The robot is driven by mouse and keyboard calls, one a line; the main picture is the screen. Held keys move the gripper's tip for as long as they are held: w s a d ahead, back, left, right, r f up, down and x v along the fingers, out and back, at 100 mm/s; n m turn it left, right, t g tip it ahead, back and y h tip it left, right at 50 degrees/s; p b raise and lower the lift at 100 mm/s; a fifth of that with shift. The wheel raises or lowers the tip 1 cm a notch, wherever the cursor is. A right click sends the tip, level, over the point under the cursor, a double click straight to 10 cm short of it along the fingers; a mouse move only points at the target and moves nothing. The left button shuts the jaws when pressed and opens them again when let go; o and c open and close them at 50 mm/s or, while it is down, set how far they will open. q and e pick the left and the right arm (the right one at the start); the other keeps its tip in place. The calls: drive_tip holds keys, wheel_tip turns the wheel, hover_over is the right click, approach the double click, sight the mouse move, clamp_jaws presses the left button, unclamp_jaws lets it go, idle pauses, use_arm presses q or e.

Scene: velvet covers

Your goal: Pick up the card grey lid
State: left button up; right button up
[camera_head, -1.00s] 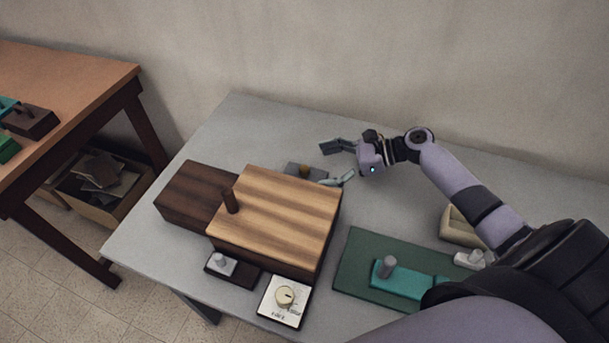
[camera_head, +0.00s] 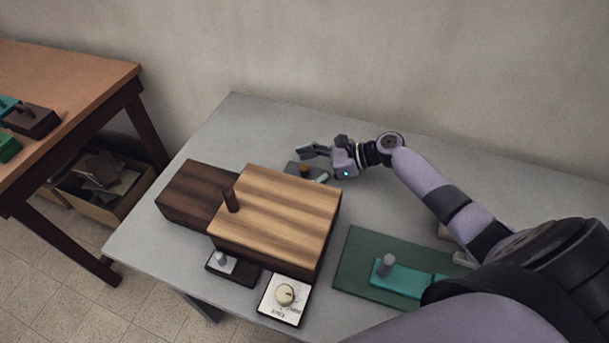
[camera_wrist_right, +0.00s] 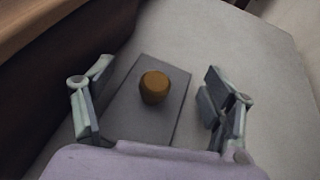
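The card grey lid (camera_wrist_right: 168,73) is a flat dark grey slab with a round brown knob (camera_wrist_right: 154,86) on top. It lies on the table behind the striped wooden box, and in the head view the lid (camera_head: 293,168) is partly hidden by the box and my gripper. My right gripper (camera_head: 314,165) is open over the lid. In the right wrist view my right gripper (camera_wrist_right: 155,100) has one finger on each side of the knob, apart from it. My left gripper is not in view.
The light striped box (camera_head: 280,210) with a dark peg stands close in front of the lid, beside a dark wooden box (camera_head: 190,196). A dial box (camera_head: 285,299) and a green board (camera_head: 361,260) lie nearer. The grey table (camera_head: 250,125) is clear toward the wall.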

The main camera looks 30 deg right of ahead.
drive_tip(key=c, duration=1.4)
